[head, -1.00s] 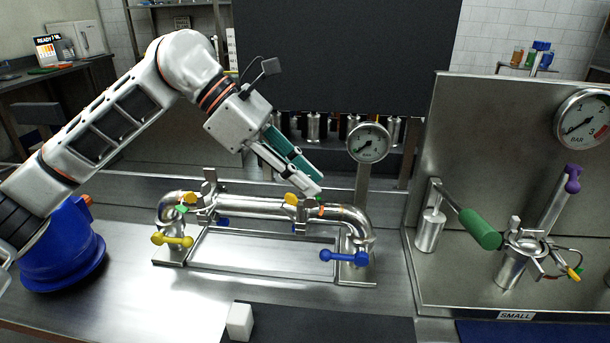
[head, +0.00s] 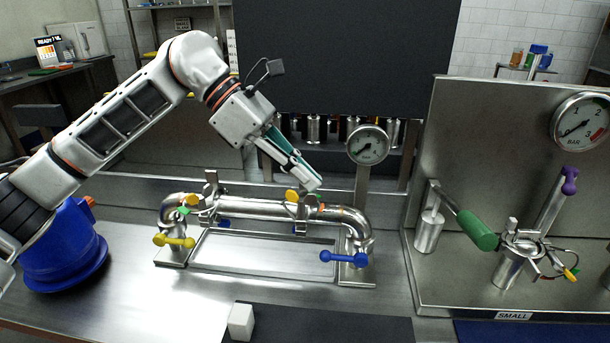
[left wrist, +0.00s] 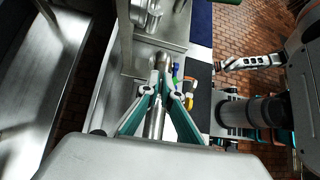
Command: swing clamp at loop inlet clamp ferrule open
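The steel pipe loop (head: 255,208) stands on the bench. One clamp with an orange-yellow knob (head: 292,196) is on its right part, and another clamp (head: 211,187) is on its left part. I cannot tell from the frames which is the loop inlet clamp. My left gripper (head: 314,184) points down to the right, its tips just above the right clamp; contact cannot be made out. Its green-backed fingers converge with tips together in the left wrist view (left wrist: 162,72), with the pipe behind them. My right gripper (left wrist: 220,65) shows small in the left wrist view; its opening is unclear.
A yellow-handled valve (head: 174,241) and a blue-handled valve (head: 344,257) are on the loop. A gauge (head: 368,145) stands behind it. A steel panel with a green handle (head: 478,231) is at right.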

